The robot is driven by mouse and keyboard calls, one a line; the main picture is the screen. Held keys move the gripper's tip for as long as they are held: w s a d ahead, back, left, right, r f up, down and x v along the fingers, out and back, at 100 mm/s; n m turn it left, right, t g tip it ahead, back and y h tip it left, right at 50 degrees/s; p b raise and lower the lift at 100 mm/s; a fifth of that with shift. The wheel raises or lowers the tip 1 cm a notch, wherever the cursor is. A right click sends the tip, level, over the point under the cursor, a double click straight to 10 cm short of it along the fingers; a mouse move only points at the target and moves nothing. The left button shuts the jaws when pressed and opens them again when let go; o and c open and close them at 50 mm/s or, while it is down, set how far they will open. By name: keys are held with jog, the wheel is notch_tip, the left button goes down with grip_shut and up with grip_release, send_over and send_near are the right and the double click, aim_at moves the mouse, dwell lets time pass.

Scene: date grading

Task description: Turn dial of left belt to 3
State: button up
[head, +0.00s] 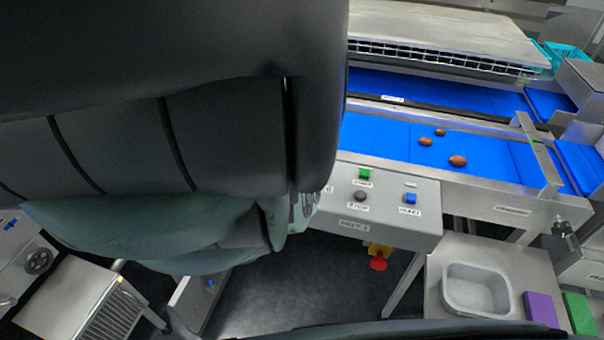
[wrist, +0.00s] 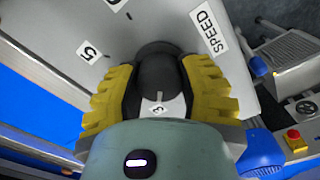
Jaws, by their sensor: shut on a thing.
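In the wrist view, a dark round dial (wrist: 158,68) sits on a light panel (wrist: 60,20) marked SPEED. My gripper (wrist: 157,84) has its yellow ribbed fingers on both sides of the dial, shut on it. A white pointer mark on the dial faces a label (wrist: 158,110) that appears to read 3. A label reading 5 (wrist: 90,52) is to the left. In the head view, my arm covers the dial and most of my gripper; the control panel's right part (head: 425,222) shows.
The panel carries a green button (head: 364,174), a black knob (head: 361,196) and a blue button (head: 410,198). A red emergency stop (head: 378,263) hangs below. Several dates (head: 457,161) lie on the blue belt (head: 385,140). A grey tray (head: 475,270) stands at lower right.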

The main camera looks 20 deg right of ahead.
jog(key=o, duration=1.2)
jog(key=shift+r, duration=0.15)
jog(key=shift+r, duration=3.65)
